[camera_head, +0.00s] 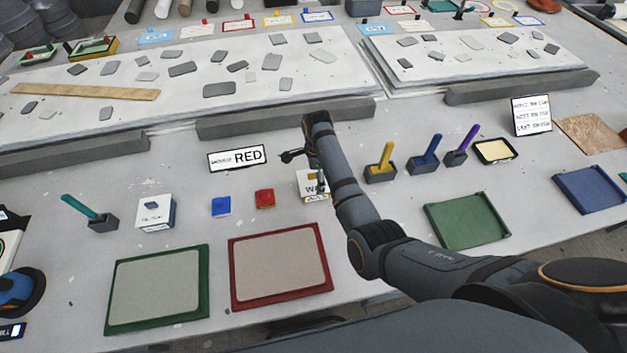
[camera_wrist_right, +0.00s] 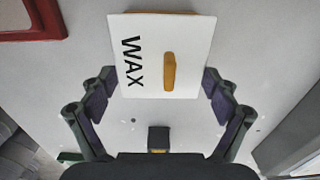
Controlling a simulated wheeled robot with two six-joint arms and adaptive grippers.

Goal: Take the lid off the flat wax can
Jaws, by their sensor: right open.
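The flat wax can (camera_head: 306,186) stands on the table, partly hidden behind my right arm in the head view. In the right wrist view its square white lid (camera_wrist_right: 140,52) has "WAX" printed on it and an upright orange-tan handle (camera_wrist_right: 169,71) near the middle. My right gripper (camera_wrist_right: 160,80) is open, with one finger at each side of the lid and gaps visible. How far above the lid the fingertips are, I cannot tell. My left gripper is not in view.
A "RED" sign (camera_head: 238,158) stands behind. A red block (camera_head: 264,198) and a blue block (camera_head: 221,207) lie left of the can. A red-framed tray (camera_head: 281,307) lies in front. Holders with coloured handles, including a yellow one (camera_head: 386,155), stand to the right.

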